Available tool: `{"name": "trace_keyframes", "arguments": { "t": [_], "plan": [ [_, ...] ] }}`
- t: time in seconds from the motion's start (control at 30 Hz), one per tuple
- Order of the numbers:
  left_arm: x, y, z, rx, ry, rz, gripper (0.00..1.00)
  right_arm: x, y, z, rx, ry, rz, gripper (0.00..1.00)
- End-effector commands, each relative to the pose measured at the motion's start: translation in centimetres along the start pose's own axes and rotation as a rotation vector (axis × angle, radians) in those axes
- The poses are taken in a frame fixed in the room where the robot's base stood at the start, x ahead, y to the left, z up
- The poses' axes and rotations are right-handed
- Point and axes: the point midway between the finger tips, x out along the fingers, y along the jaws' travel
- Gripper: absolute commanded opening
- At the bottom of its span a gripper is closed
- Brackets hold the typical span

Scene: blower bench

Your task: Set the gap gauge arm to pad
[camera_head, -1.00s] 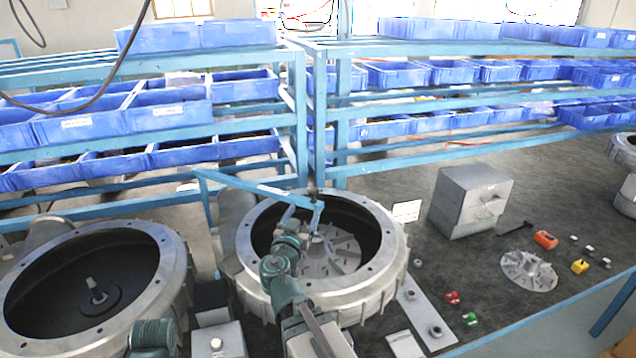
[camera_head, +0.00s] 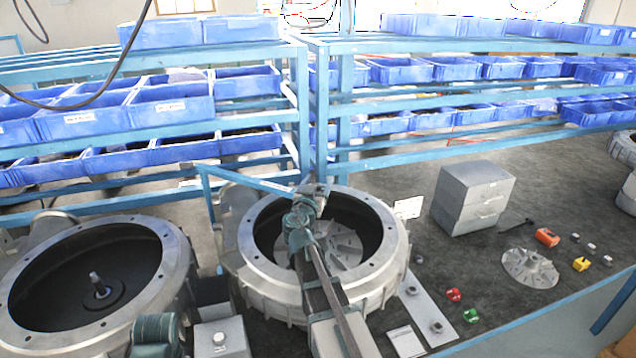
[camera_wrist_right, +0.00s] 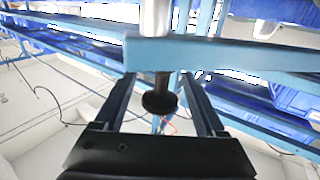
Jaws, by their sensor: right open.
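The gap gauge arm appears to be the light blue bar (camera_head: 250,179) reaching from a post at the left housing's right side over the rim of the middle blower housing (camera_head: 385,275). Its far end is hidden behind my right gripper (camera_head: 313,190). In the right wrist view, the blue bar (camera_wrist_right: 210,53) crosses just beyond my open right gripper (camera_wrist_right: 160,100). A metal pin with a black round end (camera_wrist_right: 160,98) hangs from the bar between the two fingers, with gaps on both sides. I cannot tell which thing is the pad.
A bladed impeller (camera_head: 335,245) sits inside the middle housing. A second open housing (camera_head: 60,290) stands at left. A grey drawer box (camera_head: 470,200), loose impeller (camera_head: 530,268) and small coloured parts lie right. Blue bin racks (camera_head: 240,85) stand behind.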

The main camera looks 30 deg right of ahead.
Motion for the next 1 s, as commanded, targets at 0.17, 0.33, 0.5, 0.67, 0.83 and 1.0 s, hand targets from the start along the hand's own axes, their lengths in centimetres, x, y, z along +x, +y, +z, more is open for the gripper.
{"name": "trace_keyframes", "arguments": {
  "t": [0.17, 0.33, 0.5, 0.67, 0.83, 1.0],
  "plan": [
    [0.00, 0.00, 0.00, 0.000, 0.000, 0.000, 0.50, 0.32, 0.02, 0.00, 0.000, 0.000, 0.000, 0.73],
    [0.00, 0.00, 0.00, 0.000, 0.000, 0.000, 0.50, 0.29, 0.02, 0.00, 0.000, 0.000, 0.000, 0.73],
    [0.00, 0.00, 0.00, 0.000, 0.000, 0.000, 0.50, 0.27, 0.01, 0.00, 0.000, 0.000, 0.000, 0.42],
    [0.00, 0.00, 0.00, 0.000, 0.000, 0.000, 0.50, 0.27, 0.01, 0.00, 0.000, 0.000, 0.000, 0.13],
    [0.00, 0.00, 0.00, 0.000, 0.000, 0.000, 0.50, 0.26, 0.01, 0.00, 0.000, 0.000, 0.000, 0.00],
    [0.00, 0.00, 0.00, 0.000, 0.000, 0.000, 0.50, 0.26, 0.01, 0.00, 0.000, 0.000, 0.000, 0.00]
  ]
}}
